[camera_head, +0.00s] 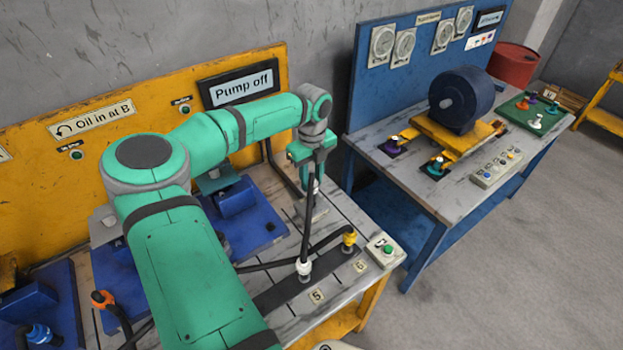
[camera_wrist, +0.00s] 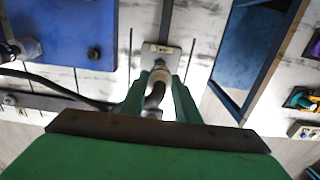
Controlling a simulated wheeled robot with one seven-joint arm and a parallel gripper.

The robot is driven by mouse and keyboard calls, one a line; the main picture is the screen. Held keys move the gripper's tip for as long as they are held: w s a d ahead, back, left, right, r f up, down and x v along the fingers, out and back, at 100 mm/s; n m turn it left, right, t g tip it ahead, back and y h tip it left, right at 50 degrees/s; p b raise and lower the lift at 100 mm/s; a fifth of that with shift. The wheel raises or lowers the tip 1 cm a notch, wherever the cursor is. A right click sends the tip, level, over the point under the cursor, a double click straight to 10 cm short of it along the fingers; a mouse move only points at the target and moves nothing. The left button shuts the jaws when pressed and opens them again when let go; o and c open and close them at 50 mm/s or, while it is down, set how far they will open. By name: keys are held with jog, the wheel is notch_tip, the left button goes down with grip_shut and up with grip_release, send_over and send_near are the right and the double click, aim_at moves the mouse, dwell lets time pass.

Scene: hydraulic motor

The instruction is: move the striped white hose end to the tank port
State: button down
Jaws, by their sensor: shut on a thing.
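My gripper (camera_head: 313,165) is shut on a whitish hose end, which shows between the fingers in the wrist view (camera_wrist: 160,77). In the head view a small pale part of this hose end (camera_head: 316,187) shows below the fingers. Its stripes cannot be made out. A black hose runs from it down to a white fitting (camera_head: 303,268) near label 5. In the wrist view a pale plate with a port (camera_wrist: 161,49) lies just beyond the hose end. I cannot tell whether they touch, nor read its label, so whether it is the tank port is unclear.
A yellow hose fitting (camera_head: 349,238) stands near label 6, beside a box with a green button (camera_head: 386,251). Blue blocks (camera_head: 245,215) stand left of the gripper. The yellow panel (camera_head: 150,100) reads "Pump off". A blue bench (camera_head: 450,200) with a motor is to the right.

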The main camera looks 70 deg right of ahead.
jog(key=shift+f, duration=0.15)
jog(key=shift+f, duration=0.8)
jog(key=c, duration=1.3)
grip_release()
jog(key=shift+o, duration=0.2)
jog(key=shift+r, duration=0.1)
jog(key=shift+r, duration=2.85)
jog(key=shift+r, duration=0.1)
notch_tip(320, 180, up, 11)
jog(key=shift+f, duration=0.2)
